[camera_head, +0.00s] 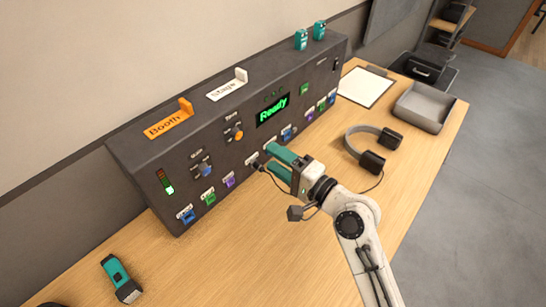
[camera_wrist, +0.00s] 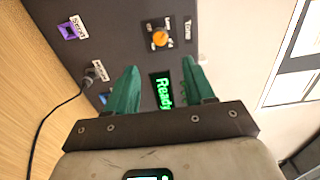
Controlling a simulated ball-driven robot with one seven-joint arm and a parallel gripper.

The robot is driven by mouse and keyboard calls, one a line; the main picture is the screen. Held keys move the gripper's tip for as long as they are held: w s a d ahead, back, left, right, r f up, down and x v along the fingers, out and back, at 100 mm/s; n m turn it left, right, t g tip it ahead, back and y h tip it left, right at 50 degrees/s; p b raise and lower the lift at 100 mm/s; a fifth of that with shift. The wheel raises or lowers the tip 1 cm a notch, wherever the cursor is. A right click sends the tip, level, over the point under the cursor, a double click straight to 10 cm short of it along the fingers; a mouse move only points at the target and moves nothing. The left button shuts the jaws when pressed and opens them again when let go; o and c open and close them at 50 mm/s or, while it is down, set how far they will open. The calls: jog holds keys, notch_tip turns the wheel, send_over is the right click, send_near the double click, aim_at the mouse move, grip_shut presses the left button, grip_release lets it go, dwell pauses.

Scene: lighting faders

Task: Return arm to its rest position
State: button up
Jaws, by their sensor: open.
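My arm reaches in from the lower right of the head view. My gripper (camera_head: 276,162) has teal fingers and is in front of the dark lighting console (camera_head: 150,148), near the middle of its front panel. The wrist view shows the two fingers (camera_wrist: 160,88) spread apart with nothing between them. Behind the gap is the console's lit green "Ready" display (camera_wrist: 163,90), which also shows in the head view (camera_head: 272,109). I cannot tell whether a fingertip touches the panel.
The wooden table (camera_head: 255,240) holds headphones (camera_head: 372,147), a grey tray (camera_head: 422,107), a clipboard (camera_head: 366,86) and a teal-and-black device (camera_head: 120,279). An orange Booth sign (camera_head: 168,124) and white Stage sign (camera_head: 226,88) stand on the console. A black cable (camera_wrist: 52,112) runs from the panel.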

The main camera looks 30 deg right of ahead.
dwell(0.4)
jog(key=s+f+n+g, duration=0.3)
jog(key=s+f, duration=0.1)
jog(key=s+f+n+g+h, duration=0.1)
jog(key=s+f+n+g, duration=0.2)
jog(key=s+f, duration=0.1)
jog(key=s+a+f+n+g, duration=0.1)
jog(key=s+f+n+g, duration=0.2)
jog(key=f, duration=0.3)
jog(key=shift+s+h, duration=0.4)
jog(key=shift+s, duration=0.5)
jog(key=s+d+f+n+g, duration=0.1)
jog(key=s, duration=0.2)
jog(key=s+f+n+g+h, duration=0.1)
jog(key=s+g, duration=0.1)
jog(key=s+d+f+n+g+h, duration=0.1)
jog(key=s, duration=0.2)
jog(key=shift+s+d+f, duration=0.1)
jog(key=shift+s+d, duration=0.25)
jog(key=s+d+g, duration=0.1)
jog(key=s, duration=0.1)
jog(key=s+n+g+h, duration=0.1)
jog(key=s, duration=0.1)
jog(key=s+d+g+h, duration=0.1)
jog(key=s, duration=0.1)
jog(key=shift+s+d+f+n, duration=0.2)
jog(key=shift+s+d+n, duration=0.1)
jog(key=shift+s+n, duration=0.1)
